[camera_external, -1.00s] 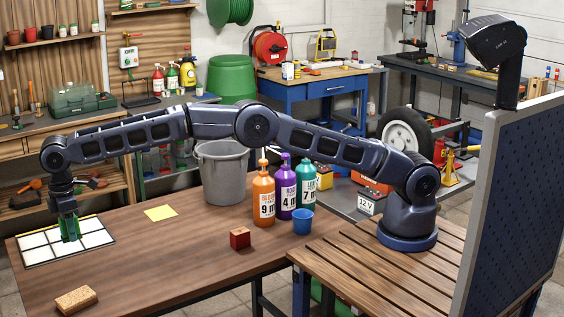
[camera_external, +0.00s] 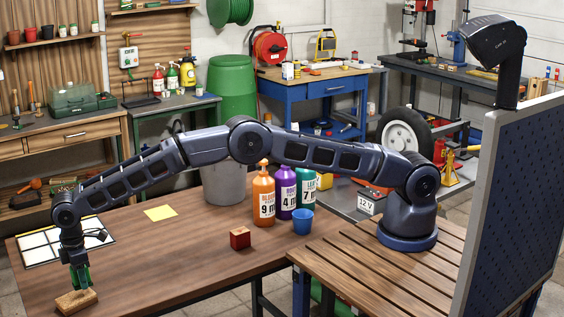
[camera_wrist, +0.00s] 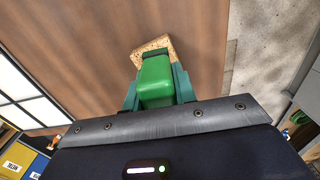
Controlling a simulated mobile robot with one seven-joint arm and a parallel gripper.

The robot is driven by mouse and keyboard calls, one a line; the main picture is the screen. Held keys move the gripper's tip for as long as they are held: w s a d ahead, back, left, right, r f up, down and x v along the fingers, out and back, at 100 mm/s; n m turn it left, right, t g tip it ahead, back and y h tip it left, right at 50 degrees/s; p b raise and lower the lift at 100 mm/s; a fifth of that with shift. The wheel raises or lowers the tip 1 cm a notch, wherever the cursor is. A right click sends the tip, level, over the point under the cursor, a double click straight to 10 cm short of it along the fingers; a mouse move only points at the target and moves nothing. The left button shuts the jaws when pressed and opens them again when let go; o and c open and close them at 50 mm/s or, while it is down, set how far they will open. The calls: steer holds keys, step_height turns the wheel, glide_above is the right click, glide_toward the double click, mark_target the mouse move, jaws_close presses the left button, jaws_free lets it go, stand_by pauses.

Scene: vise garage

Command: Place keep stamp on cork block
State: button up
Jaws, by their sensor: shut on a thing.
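My gripper (camera_external: 80,277) is shut on a green stamp (camera_external: 79,276), which also shows between the fingers in the wrist view (camera_wrist: 156,82). The cork block (camera_external: 68,301) lies on the table near its front left edge. The stamp is over the right part of the block in the external view. In the wrist view the cork block (camera_wrist: 140,55) shows just beyond the stamp, partly hidden by it. I cannot tell whether the stamp's underside touches the cork.
A white gridded panel (camera_external: 40,247) lies behind the gripper. A red block (camera_external: 240,238), a blue cup (camera_external: 303,221), several bottles (camera_external: 263,198), a grey bucket (camera_external: 222,188) and a yellow note (camera_external: 160,212) are farther off. The table's middle is clear.

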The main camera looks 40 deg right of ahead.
steer(key=shift+f, duration=1.15)
steer(key=shift+f, duration=0.1)
steer(key=o, duration=1)
step_height(320, 180, up, 12)
steer(key=shift+r, duration=0.1)
